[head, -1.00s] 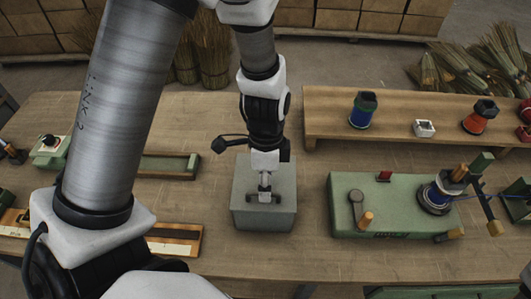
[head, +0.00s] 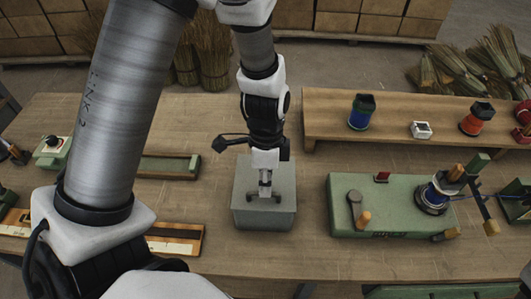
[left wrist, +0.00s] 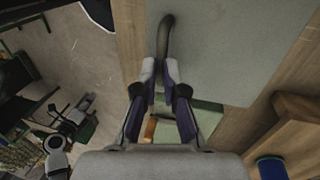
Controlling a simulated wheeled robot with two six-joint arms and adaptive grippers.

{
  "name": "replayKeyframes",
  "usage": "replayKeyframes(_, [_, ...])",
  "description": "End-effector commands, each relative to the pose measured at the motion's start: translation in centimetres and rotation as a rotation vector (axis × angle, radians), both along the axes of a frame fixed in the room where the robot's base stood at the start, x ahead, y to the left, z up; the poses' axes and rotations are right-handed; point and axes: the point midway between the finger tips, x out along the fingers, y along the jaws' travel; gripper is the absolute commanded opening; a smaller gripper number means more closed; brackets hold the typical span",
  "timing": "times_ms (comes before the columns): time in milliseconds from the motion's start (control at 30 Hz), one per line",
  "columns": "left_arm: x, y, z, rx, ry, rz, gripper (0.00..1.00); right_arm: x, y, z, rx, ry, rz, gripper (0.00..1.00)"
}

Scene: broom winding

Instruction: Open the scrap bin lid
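The scrap bin (head: 262,218) is a grey-green box on the wooden table, left of the green winding machine. Its lid (head: 245,185) lies flat and closed on top, with a dark bar handle (head: 277,198) near the front edge. My left gripper (head: 265,193) points straight down onto the handle. In the left wrist view, the dark curved handle (left wrist: 165,35) runs between the two fingertips of my left gripper (left wrist: 159,72), which are close together on it. The grey lid (left wrist: 225,45) fills the upper right there. My right gripper is not in view.
The green winding machine (head: 345,220) with a crank stands right of the bin. A raised wooden shelf (head: 390,132) behind it holds a blue spool (head: 362,112) and a red spool (head: 477,118). Wooden and green fixtures lie left of the bin. Table is clear around the bin.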

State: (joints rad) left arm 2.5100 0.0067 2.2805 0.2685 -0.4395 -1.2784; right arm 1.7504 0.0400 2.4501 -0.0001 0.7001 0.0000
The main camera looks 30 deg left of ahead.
Motion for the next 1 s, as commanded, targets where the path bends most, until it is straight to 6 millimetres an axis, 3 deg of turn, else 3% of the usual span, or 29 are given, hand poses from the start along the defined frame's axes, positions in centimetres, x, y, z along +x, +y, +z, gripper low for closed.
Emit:
replayKeyframes(433, [0.3,0.1,0.7,-0.001,-0.005,-0.002,0.37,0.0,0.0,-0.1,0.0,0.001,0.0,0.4])
replayKeyframes(567, [0.8,0.4,3.1,-0.001,-0.007,-0.001,0.37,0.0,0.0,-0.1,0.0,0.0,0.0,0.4])
replayKeyframes(800, [1.9,1.1,9.0,0.0,-0.005,-0.001,0.37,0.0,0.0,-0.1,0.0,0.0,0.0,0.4])
replayKeyframes(1000, [2.4,1.4,11.4,0.0,0.0,0.0,0.37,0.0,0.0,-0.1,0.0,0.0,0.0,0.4])
